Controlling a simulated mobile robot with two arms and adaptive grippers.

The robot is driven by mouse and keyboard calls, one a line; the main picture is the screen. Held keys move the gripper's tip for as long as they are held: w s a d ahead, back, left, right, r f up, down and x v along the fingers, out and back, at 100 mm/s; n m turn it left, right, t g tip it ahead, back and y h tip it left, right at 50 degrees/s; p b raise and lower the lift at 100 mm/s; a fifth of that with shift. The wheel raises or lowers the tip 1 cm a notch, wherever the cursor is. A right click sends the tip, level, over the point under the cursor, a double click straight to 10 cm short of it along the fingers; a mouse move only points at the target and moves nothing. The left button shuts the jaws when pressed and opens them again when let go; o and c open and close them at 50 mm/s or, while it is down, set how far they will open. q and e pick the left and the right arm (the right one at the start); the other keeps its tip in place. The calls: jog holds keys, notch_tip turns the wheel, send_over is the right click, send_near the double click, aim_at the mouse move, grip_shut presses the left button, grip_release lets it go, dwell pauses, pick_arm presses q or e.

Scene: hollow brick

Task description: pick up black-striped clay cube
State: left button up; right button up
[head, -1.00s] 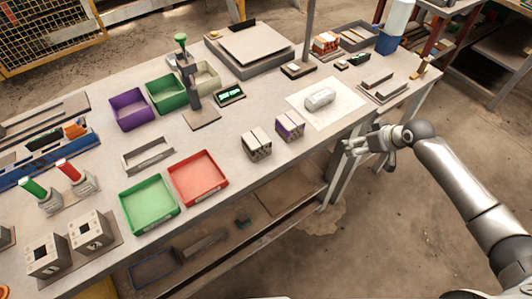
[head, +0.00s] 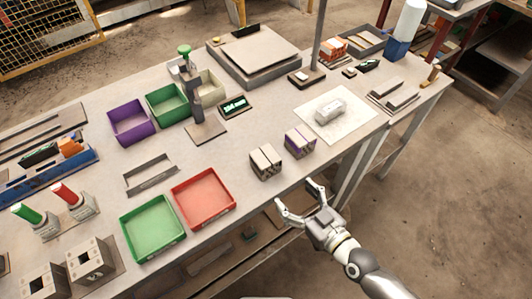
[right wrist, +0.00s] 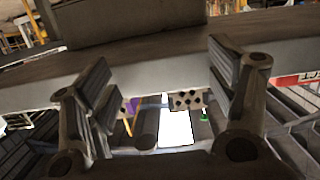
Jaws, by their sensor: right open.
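The black-striped clay cube (head: 265,162) appears to be the grey block with dark marks on its side, near the table's front edge. A similar block with purple marks (head: 300,142) stands just right of it. My right gripper (head: 294,194) is open and empty, in front of the table's front edge and apart from both blocks. In the right wrist view its two spread fingers (right wrist: 160,98) face the table edge; I cannot clearly make out the cube there. My left gripper is out of view.
A red tray (head: 232,206) and a green tray (head: 124,231) lie left of the blocks. A white sheet (head: 355,128) with a pale wrapped object (head: 330,110) lies to the right. A stand (head: 205,134) and a small display (head: 235,106) are behind. The tabletop around the blocks is clear.

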jog(key=t, duration=0.2)
send_near(272, 168)
jog(key=w, duration=0.2)
jog(key=shift+m, duration=0.4)
jog(key=x, duration=0.3)
jog(key=p+x, duration=0.1)
jog(key=x, duration=0.1)
jog(key=shift+s+a+f, duration=0.2)
jog(key=shift+a+f, duration=0.05)
jog(key=shift+a, duration=0.15)
jog(key=shift+y, duration=0.3)
jog(key=x, duration=0.3)
jog(key=p+x, duration=0.1)
jog(key=shift+w+a+r, duration=0.2)
jog(key=shift+w+r, duration=0.1)
jog(key=shift+w+a+f, duration=0.1)
jog(key=shift+w+a, duration=0.2)
jog(key=shift+w, duration=0.1)
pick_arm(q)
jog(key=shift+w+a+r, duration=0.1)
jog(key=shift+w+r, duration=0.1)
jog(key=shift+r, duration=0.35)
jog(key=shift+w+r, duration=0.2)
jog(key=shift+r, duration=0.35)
pick_arm(e)
jog(key=c, duration=1.2)
